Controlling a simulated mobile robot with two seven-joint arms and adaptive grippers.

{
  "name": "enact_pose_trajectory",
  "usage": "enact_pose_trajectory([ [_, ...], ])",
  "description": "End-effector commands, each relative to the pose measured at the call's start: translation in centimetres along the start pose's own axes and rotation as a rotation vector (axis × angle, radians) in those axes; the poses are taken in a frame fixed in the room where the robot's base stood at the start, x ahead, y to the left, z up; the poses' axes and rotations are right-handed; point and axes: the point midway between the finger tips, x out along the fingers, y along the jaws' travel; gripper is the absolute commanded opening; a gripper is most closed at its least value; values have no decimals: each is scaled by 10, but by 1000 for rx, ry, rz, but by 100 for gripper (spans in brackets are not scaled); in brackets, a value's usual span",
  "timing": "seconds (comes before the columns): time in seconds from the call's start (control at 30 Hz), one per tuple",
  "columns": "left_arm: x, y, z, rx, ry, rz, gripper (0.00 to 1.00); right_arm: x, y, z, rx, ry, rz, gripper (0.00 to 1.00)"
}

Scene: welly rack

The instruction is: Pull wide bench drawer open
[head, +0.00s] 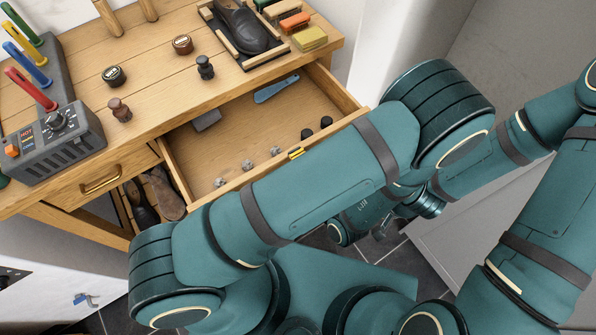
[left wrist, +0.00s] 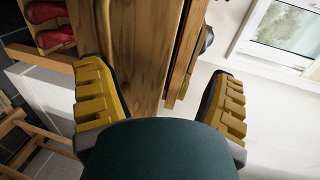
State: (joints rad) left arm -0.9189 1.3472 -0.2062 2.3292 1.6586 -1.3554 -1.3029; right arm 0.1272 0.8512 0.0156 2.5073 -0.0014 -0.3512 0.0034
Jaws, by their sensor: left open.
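The wide bench drawer (head: 268,130) stands pulled out from the workbench (head: 160,60), its inside in plain view. Its front and handle are mostly hidden behind my arm in the head view. A yellow fingertip of my left gripper (head: 295,153) shows at the drawer's front edge. In the left wrist view my left gripper (left wrist: 160,78) has its two yellow fingers wide apart, with wooden boards beyond and between them and nothing clamped. My right arm ends below my left arm, and its fingers are not clear.
The drawer holds a blue tool (head: 276,89), a grey block (head: 207,120) and several small knobs. A narrow drawer with a brass handle (head: 101,180) is shut at left. Dark shoes (head: 163,193) sit underneath. A grey box (head: 55,140) and a shoe (head: 240,28) stand on top.

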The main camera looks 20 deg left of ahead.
Motion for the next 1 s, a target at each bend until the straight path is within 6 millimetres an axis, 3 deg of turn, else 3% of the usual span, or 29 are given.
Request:
enact_pose_trajectory([
  [0.03, -1, -12, -1, -8, 0, -9, 52, -1, 0, 0, 0, 0, 0, 0],
  [0.07, -2, -17, -1, -7, 0, -8, 40, -1, 0, 0, 0, 0, 0, 0],
  [0.33, -9, -44, 0, -5, -1, -6, 40, 0, 0, 0, 0, 0, 0, 0],
  [1.0, -10, -49, 0, -1, -1, -5, 40, 0, 0, 0, 0, 0, 0, 0],
])
